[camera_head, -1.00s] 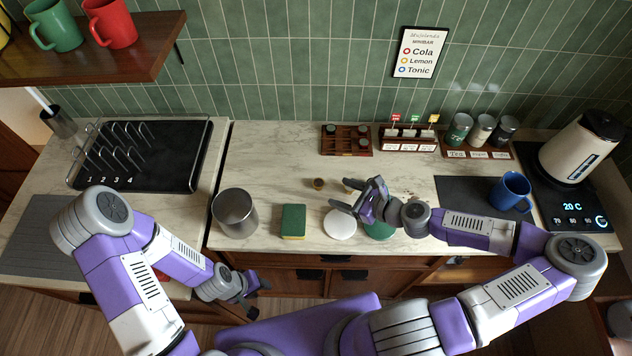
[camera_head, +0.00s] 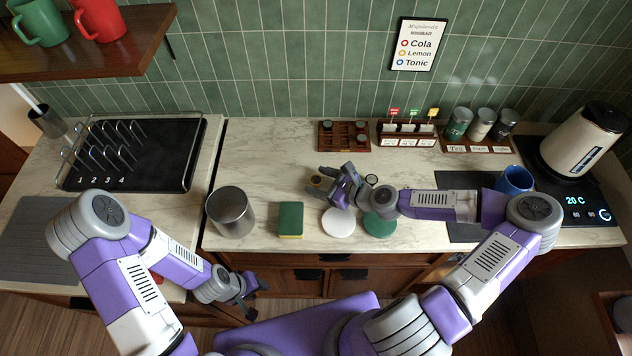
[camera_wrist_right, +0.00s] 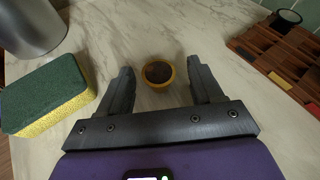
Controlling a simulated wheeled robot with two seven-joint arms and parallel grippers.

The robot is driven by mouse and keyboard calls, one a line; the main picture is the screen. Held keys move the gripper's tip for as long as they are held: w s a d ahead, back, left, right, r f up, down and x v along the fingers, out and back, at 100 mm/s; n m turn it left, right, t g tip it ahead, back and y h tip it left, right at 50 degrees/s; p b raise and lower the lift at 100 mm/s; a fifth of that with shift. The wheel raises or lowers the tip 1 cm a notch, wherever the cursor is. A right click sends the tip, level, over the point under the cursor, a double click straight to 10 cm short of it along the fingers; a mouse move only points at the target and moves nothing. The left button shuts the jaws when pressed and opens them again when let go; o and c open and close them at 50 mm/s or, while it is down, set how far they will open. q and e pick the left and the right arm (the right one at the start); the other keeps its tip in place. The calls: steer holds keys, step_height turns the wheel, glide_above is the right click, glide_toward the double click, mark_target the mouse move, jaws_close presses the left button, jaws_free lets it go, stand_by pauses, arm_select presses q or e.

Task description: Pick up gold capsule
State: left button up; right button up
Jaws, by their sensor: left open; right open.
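The gold capsule (camera_wrist_right: 158,73) stands on the marble counter in the right wrist view, a small round cup with a gold rim and dark top. It lies just ahead of and between the fingertips of my right gripper (camera_wrist_right: 160,82), which is open and empty. In the head view the capsule (camera_head: 316,180) shows small at the fingertips of my right gripper (camera_head: 325,184), partly covered by them. My left gripper (camera_head: 250,295) is open and empty, low in front of the counter's front edge.
A green-and-yellow sponge (camera_head: 291,220) and a steel canister (camera_head: 231,212) stand left of the right gripper. A white disc (camera_head: 338,222) and a green disc (camera_head: 379,225) lie in front. A wooden capsule rack (camera_head: 344,136) stands behind. The counter between canister and rack is clear.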

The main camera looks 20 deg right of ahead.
mark_target(321, 182)
steer(key=c, duration=1.1)
steer(key=shift+c, duration=0.2)
step_height(321, 182, up, 10)
steer(key=p, duration=0.3)
